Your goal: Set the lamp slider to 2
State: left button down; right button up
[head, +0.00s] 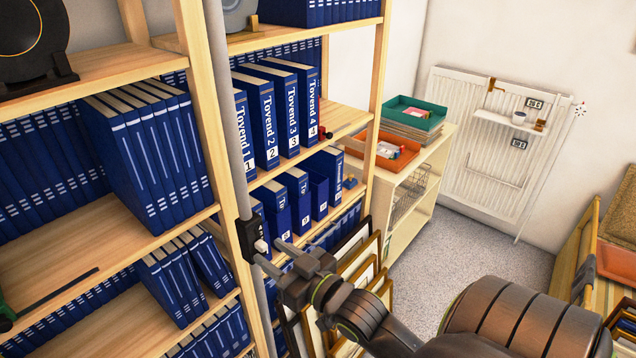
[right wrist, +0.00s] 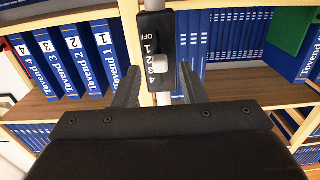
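The lamp slider (head: 252,238) is a black box on a grey upright pole beside the bookshelf. In the right wrist view the slider box (right wrist: 156,45) carries white marks reading OFF and then numbers down to 4. Its pale knob (right wrist: 160,62) stands beside the middle numbers, around 2 or 3; I cannot tell exactly which. My right gripper (head: 271,252) is open just in front of the box. In the right wrist view the fingers of this gripper (right wrist: 158,88) lie on either side of the box, with nothing clearly held. My left gripper is not in view.
Wooden shelves (head: 75,245) with blue binders (head: 278,110) stand close behind the pole. Framed prints (head: 362,285) lean below my right gripper. A cabinet (head: 430,170) with green and orange trays and a white radiator (head: 490,150) stand farther back. The grey floor (head: 470,250) between is open.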

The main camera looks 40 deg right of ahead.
jog(key=s+d+p, duration=0.1)
jog(key=s+p, duration=0.3)
jog(key=s, duration=1.2)
jog(key=shift+d, duration=0.1)
jog(key=s+d+f+m+g+h+b, duration=0.1)
jog(key=d+f+g+b, duration=0.15)
jog(key=f, duration=1.05)
jog(key=s+d+f+g+h+b, duration=0.1)
jog(key=d+f+g, duration=0.15)
jog(key=f, duration=0.95)
jog(key=s+d+f+m+g+h+b, duration=0.1)
jog(key=d+f+g+b, duration=0.15)
jog(key=f, duration=1.05)
jog(key=s+a+f+g+b, duration=0.1)
jog(key=s+a+f+g, duration=0.1)
jog(key=s+f, duration=0.3)
jog(key=s+a+f+g+b, duration=0.2)
jog(key=s+f+g, duration=0.2)
jog(key=f, duration=0.9)
jog(key=s+a+f+g+b, duration=0.2)
jog(key=s+a+f+g, duration=0.1)
jog(key=s+f, duration=0.5)
jog(key=shift+f+n+y, duration=0.3)
jog(key=shift+f+y, duration=0.1)
jog(key=shift+f, duration=0.45)
